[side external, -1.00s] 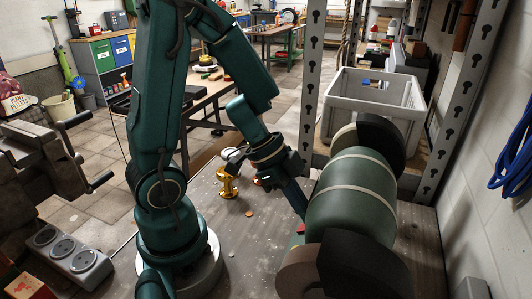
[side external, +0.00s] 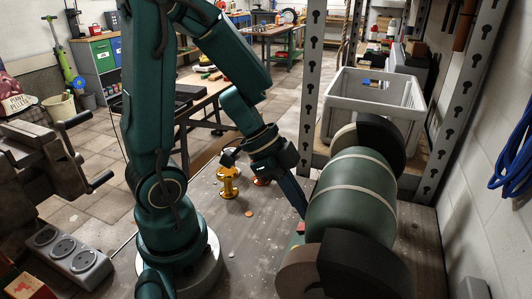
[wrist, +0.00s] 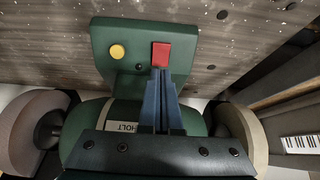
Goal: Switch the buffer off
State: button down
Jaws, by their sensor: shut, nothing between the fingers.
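The green buffer (side external: 352,196) stands on the bench at the right, with a wheel at each end. In the wrist view its green switch panel (wrist: 120,79) carries a red switch (wrist: 161,51) and a yellow round button (wrist: 117,51). My gripper (wrist: 161,70) is shut and empty, its blue fingertips at the lower edge of the red switch. Whether they touch it I cannot tell. In the side view my gripper (side external: 303,212) points down at the near left side of the buffer, just above the red switch (side external: 300,227).
A grey crate (side external: 372,106) stands behind the buffer by a perforated metal upright (side external: 311,75). A brass-coloured piece (side external: 229,183) stands on the bench left of my gripper. A vise (side external: 50,165) and a grey socket block (side external: 72,255) are at the left.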

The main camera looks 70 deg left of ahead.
jog(key=shift+v, duration=2.55)
jog(key=w+a+r+n+t+y, duration=0.1)
jog(key=w+r+t, duration=0.1)
jog(key=w+a+r+n+t+y, duration=0.1)
jog(key=w+r+t, duration=0.1)
jog(key=w+r, duration=0.1)
jog(key=w+a+r+t+y, duration=0.1)
jog(key=w+r+t+y, duration=0.1)
jog(key=w+r+t, duration=0.1)
jog(key=shift+w+a+r+n, duration=0.2)
jog(key=shift+a+n, duration=0.05)
jog(key=shift+n, duration=0.15)
notch_tip(320, 180, up, 3)
jog(key=s+a+n+y, duration=0.3)
jog(key=n+y, duration=0.3)
jog(key=s+d+f+g+h, duration=0.5)
jog(key=s+d+f+g, duration=0.1)
jog(key=s+d, duration=0.4)
jog(key=shift+d+f, duration=0.25)
